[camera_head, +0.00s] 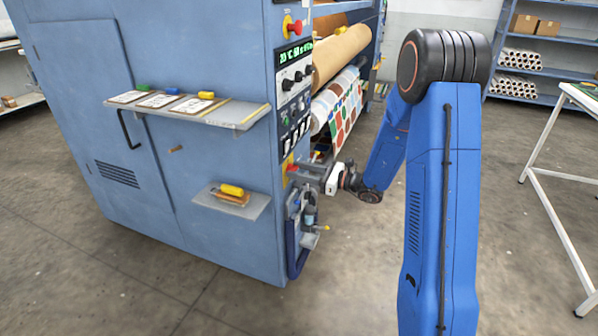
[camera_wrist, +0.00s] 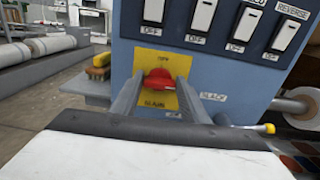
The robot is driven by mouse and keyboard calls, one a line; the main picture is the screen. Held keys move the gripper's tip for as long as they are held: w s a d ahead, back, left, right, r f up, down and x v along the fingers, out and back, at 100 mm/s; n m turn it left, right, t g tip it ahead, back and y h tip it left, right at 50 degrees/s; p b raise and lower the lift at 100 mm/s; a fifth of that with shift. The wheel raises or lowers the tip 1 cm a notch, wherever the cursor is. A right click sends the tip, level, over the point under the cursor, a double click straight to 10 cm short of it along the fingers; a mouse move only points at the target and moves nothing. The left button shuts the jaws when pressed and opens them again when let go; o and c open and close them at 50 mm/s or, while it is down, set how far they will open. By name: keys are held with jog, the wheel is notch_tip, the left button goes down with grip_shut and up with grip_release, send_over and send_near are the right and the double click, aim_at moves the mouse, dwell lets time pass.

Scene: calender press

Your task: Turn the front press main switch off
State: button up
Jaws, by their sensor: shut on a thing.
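The main switch is a red knob (camera_wrist: 160,79) on a yellow plate (camera_wrist: 147,62) on the blue press panel. In the wrist view its handle looks roughly crosswise. Small lettering is above and below it; which mark the knob points at cannot be told. My gripper (camera_wrist: 161,84) is shut on the red knob, one finger on each side.
Above the switch is a row of black-and-white rocker switches (camera_wrist: 200,17). A red emergency button (camera_head: 293,25) and a green display (camera_head: 294,53) sit higher. A shelf with a yellow-handled brush (camera_head: 233,191) juts out left.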

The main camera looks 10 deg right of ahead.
jog(key=n, duration=0.4)
jog(key=shift+s, duration=0.1)
jog(key=shift+s+a+f+n, duration=0.1)
jog(key=shift+f+n, duration=0.05)
jog(key=shift+n, duration=3.25)
jog(key=shift+f+n, duration=0.1)
jog(key=shift+n, duration=3.3)
jog(key=o, duration=1.1)
jog(key=shift+c, duration=0.2)
